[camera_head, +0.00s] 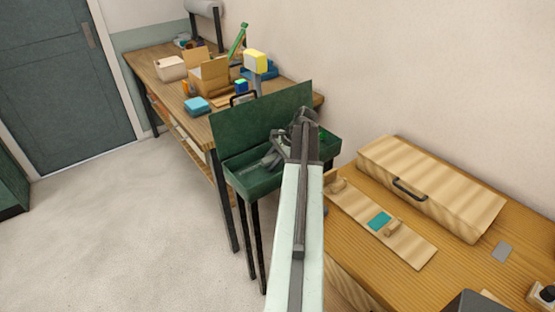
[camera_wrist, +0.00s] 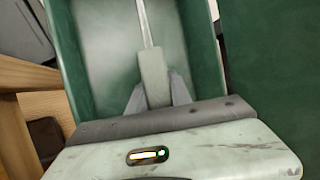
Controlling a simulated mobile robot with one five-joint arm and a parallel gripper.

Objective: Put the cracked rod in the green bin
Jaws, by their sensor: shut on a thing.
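The green bin (camera_head: 258,186) is an open box on thin dark legs, with its lid (camera_head: 262,118) standing up at the back. In the wrist view its green side wall (camera_wrist: 205,55) rises beside my gripper. My gripper (camera_wrist: 156,88) is low over or within the bin, its fingers shut on a thin pale rod (camera_wrist: 145,25) with a wide grey-green end between them. The rod points away along the bin's length. I cannot make out a crack. In the head view my arm hides part of the bin, and the rod is not clear.
A long wooden bench (camera_head: 170,75) behind the bin holds a cardboard box (camera_head: 212,78), a blue block (camera_head: 197,106) and other items. A wooden table (camera_head: 350,240) at right carries a long wooden case (camera_head: 430,185) and a board with wooden supports (camera_head: 400,238). Open floor lies left.

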